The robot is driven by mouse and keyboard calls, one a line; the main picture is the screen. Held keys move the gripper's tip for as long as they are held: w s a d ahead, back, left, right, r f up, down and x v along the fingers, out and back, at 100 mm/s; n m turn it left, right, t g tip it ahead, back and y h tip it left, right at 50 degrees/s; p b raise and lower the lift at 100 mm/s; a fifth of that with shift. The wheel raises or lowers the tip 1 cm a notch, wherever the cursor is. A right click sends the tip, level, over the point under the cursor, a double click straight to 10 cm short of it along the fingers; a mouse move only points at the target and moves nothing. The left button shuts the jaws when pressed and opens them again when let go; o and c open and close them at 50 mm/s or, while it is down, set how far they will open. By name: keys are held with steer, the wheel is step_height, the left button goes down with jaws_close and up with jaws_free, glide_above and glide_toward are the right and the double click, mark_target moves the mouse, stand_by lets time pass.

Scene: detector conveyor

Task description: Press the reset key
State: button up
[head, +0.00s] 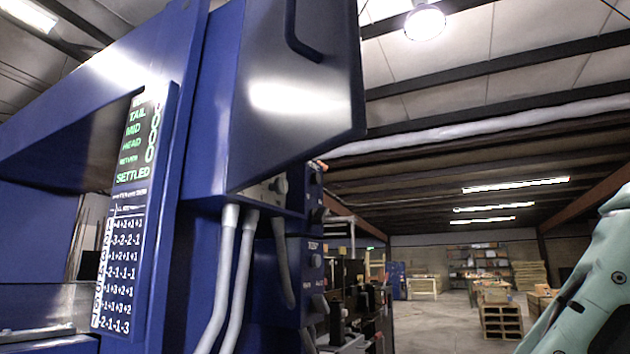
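The blue detector machine (215,105) fills the left half of the head view. Its display (134,142) shows green lines reading TAIL, MID, HEAD and SETTLED, with round green figures beside the upper lines. A black-and-white number chart (122,275) sits below it. On the machine's right side are small blue control boxes seen edge-on. One (314,262) has a small label, perhaps TEST, and a round button or knob. I cannot tell which control is the reset key. My pale green arm shows at the lower right; my gripper is outside the view.
A blue panel with a handle (300,30) juts out above the control boxes. Grey conduits (233,275) run down beneath it. Dark equipment (355,300) stands behind. Wooden pallets (500,318) and shelves (478,260) are farther back, with open floor between.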

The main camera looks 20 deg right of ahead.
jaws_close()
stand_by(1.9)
